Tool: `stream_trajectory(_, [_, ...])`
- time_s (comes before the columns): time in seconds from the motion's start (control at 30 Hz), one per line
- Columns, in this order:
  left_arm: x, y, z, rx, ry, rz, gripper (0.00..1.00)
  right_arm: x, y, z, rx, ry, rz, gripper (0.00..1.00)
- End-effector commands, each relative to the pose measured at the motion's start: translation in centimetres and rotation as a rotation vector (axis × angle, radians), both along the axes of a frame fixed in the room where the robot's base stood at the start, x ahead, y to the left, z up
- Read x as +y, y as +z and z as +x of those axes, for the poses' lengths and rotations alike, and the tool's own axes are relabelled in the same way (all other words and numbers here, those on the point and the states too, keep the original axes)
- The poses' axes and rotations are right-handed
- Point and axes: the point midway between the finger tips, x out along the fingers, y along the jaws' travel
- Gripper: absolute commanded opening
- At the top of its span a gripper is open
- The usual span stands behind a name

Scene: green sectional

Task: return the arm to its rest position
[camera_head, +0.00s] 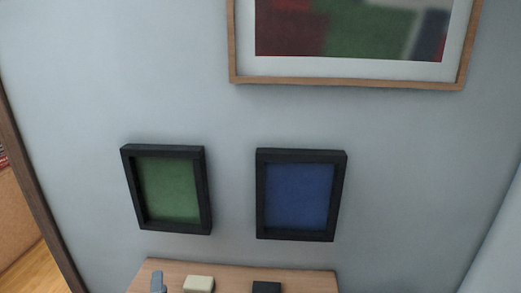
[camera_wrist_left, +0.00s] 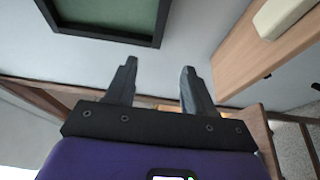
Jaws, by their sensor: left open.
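My left gripper (camera_wrist_left: 158,77) is open in the left wrist view, with its two dark fingers apart and nothing between them. In the head view only a small grey part of the left gripper (camera_head: 157,282) shows at the bottom edge, by the left end of a wooden tabletop. The rest of my left arm is out of that view. My right gripper is in neither view.
A wooden tabletop (camera_head: 226,272) stands against the wall, bearing a cream block (camera_head: 198,283) and a black object (camera_head: 266,287). Above hang a green picture (camera_head: 170,190), a blue picture (camera_head: 299,195) and a larger wood-framed picture (camera_head: 350,80). A doorway opens at left.

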Motion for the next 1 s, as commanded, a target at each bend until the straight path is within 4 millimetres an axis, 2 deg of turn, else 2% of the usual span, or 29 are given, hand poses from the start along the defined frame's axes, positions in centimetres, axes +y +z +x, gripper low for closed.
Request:
stream_trajectory(0.07, [0.0,-0.1,0.0,0.002,-0.002,0.000,0.53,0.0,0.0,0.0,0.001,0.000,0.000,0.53])
stream_trajectory(0.37, [-3.5,-5.4,0.4,0.185,-0.144,0.063,0.53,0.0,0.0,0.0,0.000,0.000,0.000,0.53])
stream_trajectory(0.57, [-6.5,-10.0,-0.2,0.334,-0.278,0.125,0.53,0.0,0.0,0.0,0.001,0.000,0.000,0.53])
stream_trajectory(0.67, [-8.6,-13.1,-1.0,0.434,-0.378,0.172,0.53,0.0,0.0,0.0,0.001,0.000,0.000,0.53])
stream_trajectory(0.77, [-11.2,-17.1,-2.8,0.560,-0.517,0.235,0.53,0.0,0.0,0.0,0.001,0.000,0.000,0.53])
stream_trajectory(0.87, [-14.0,-21.6,-5.7,0.704,-0.691,0.317,0.53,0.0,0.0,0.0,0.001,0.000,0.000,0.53])
stream_trajectory(1.0, [-16.8,-27.2,-11.2,0.895,-0.956,0.437,0.53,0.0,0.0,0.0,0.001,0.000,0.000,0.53])
